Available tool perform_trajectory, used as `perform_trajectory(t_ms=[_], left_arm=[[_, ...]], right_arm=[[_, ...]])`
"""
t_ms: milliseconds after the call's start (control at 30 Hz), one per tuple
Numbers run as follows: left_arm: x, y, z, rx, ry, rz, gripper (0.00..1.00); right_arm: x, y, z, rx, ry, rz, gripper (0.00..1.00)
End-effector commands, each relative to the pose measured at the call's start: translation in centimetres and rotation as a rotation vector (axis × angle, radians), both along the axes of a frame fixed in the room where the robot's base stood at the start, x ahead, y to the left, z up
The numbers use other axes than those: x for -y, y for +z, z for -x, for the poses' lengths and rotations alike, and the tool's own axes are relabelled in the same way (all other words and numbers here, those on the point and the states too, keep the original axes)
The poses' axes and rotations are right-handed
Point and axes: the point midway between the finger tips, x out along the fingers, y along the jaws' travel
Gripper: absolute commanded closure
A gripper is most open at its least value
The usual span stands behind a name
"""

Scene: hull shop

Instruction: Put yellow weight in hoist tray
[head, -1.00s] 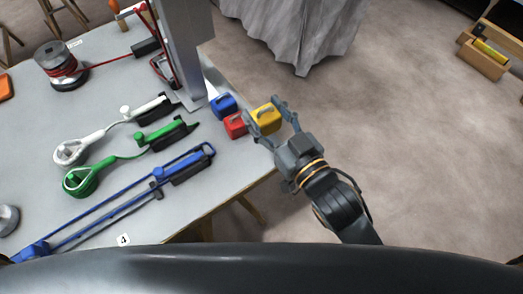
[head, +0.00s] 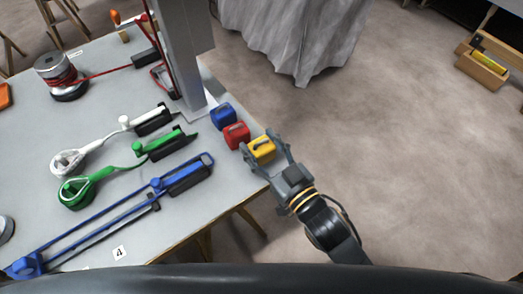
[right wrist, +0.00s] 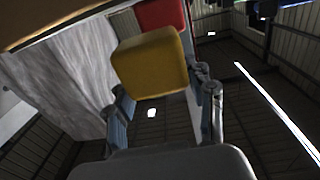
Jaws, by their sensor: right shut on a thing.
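I cannot tell if the yellow weight touches the table. The red weight (head: 237,135) and blue weight (head: 223,117) stand in a row up and left of it. I cannot make out the hoist tray. My left gripper is not in view.
A grey post (head: 184,60) stands behind the weights. White (head: 130,130), green (head: 140,155) and blue (head: 125,215) strap tools lie on the table (head: 180,220). A red-corded spool (head: 62,75) is farther left. Open floor lies right, with a wooden box (head: 482,70).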

Motion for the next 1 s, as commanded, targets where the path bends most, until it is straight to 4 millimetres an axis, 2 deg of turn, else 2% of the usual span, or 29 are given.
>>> perform_trajectory(t_ms=[200,600,633,700,733,1000], left_arm=[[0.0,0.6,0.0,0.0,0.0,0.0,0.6],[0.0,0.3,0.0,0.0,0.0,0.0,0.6],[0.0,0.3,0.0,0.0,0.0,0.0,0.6],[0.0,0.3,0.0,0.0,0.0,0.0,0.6],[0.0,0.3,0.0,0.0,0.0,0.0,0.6],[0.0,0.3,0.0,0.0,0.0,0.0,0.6]], right_arm=[[0.0,-1.9,0.0,0.004,-0.001,-0.004,1.0],[0.0,-2.5,0.0,0.005,0.0,-0.003,1.0],[0.0,-2.7,0.0,0.001,0.0,-0.001,0.44],[0.0,-2.7,0.0,0.001,0.0,-0.001,0.3],[0.0,-2.7,0.0,0.001,0.0,-0.001,0.24],[0.0,-2.6,0.0,0.001,0.0,-0.001,0.23]])
